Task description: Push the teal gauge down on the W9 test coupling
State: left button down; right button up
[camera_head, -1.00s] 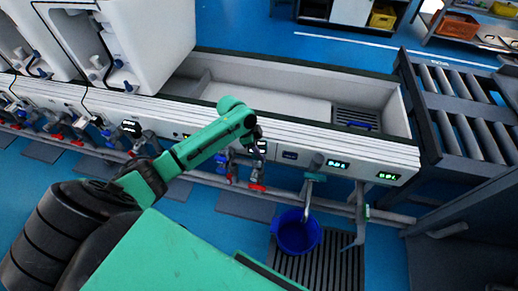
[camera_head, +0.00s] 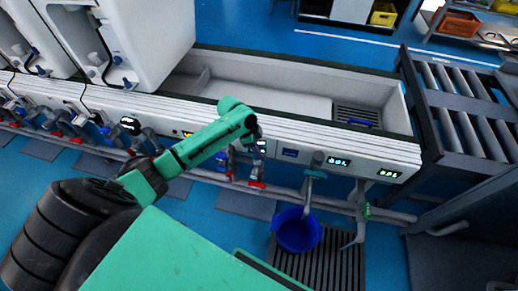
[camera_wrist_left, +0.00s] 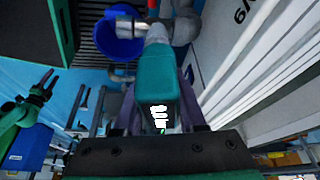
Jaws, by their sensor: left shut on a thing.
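The teal gauge (camera_wrist_left: 157,82), a rounded block with a lit white display, fills the middle of the left wrist view. My left gripper (camera_wrist_left: 158,118) is shut on it, with one finger along each side. Beyond the gauge is the grey metal coupling (camera_wrist_left: 157,34) with its pipe. A "W9" marking shows on the white panel beside it.
A blue bucket (camera_head: 297,231) stands on a floor grate under the bench. Other couplings with red and blue parts line the bench front. A white trough (camera_head: 270,98) lies behind, and a roller conveyor (camera_head: 465,115) is at the right.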

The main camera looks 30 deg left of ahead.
pick_arm(q)
jog(key=shift+f+b, duration=0.45)
jog(key=shift+f, duration=0.5)
pick_arm(e)
jog(key=shift+f, duration=0.5)
pick_arm(q)
jog(key=shift+c, duration=2)
grip_release()
jog(key=p+v, duration=0.1)
jog(key=v, duration=0.4)
jog(key=shift+a+r+p, duration=0.1)
jog(key=shift+r+p, duration=0.15)
jog(key=shift+p, duration=0.1)
jog(key=p+v, duration=0.1)
jog(key=v, duration=0.8)
pick_arm(e)
jog(key=s+r, duration=0.2)
jog(key=shift+s+d+r, duration=0.1)
jog(key=shift+s+r, duration=0.1)
jog(key=shift+s, duration=0.1)
pick_arm(q)
jog(key=shift+s, duration=0.1)
